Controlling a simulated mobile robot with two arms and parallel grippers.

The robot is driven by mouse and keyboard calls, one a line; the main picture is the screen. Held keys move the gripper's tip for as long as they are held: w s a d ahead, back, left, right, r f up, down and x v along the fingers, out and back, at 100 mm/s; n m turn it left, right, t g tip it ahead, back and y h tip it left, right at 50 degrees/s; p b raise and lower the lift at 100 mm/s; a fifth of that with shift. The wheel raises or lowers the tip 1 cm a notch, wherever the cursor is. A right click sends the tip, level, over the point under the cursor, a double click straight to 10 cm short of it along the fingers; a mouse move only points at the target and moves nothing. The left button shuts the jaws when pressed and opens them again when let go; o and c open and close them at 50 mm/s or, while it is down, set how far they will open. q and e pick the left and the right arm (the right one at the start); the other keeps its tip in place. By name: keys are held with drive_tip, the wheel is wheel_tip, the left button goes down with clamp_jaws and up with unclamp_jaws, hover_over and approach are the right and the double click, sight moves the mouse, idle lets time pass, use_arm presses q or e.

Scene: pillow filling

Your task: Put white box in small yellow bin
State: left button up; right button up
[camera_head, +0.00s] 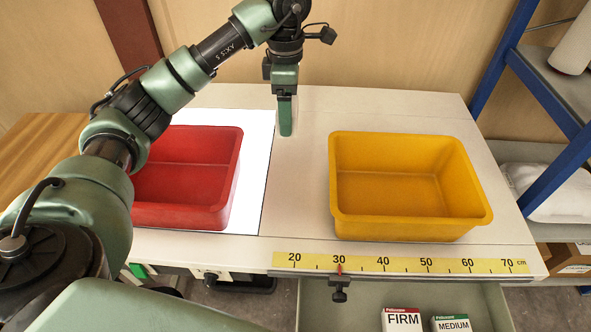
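The yellow bin (405,228) stands upright and empty on the right part of the white table. Two mostly white boxes show at the bottom edge, in an open drawer below the table front. One is labelled FIRM with a red band (402,321), the other MEDIUM with a green band (452,325); both are cut off by the frame. My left gripper (285,130) points down over the back of the table, left of the yellow bin and well away from the boxes. Its fingers overlap in this view, so its opening is hidden. My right gripper is out of view.
A red bin (185,216) stands on a bright white panel (256,150) at left, partly behind my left arm. A yellow ruler (400,265) runs along the table's front edge. A blue-framed shelf (551,95) stands at right. The table between the bins is clear.

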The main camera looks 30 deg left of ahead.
use_arm(q)
wheel_tip(320, 180, down, 18)
drive_tip(key=p, duration=0.3)
drive_tip(key=shift+f+p, duration=0.1)
drive_tip(key=shift+p, duration=0.25)
drive_tip(key=shift+f, duration=0.25)
drive_tip(key=o, duration=1.1)
drive_tip(key=shift+f, duration=0.15)
drive_tip(key=o, duration=0.5)
drive_tip(key=shift+c, duration=0.2)
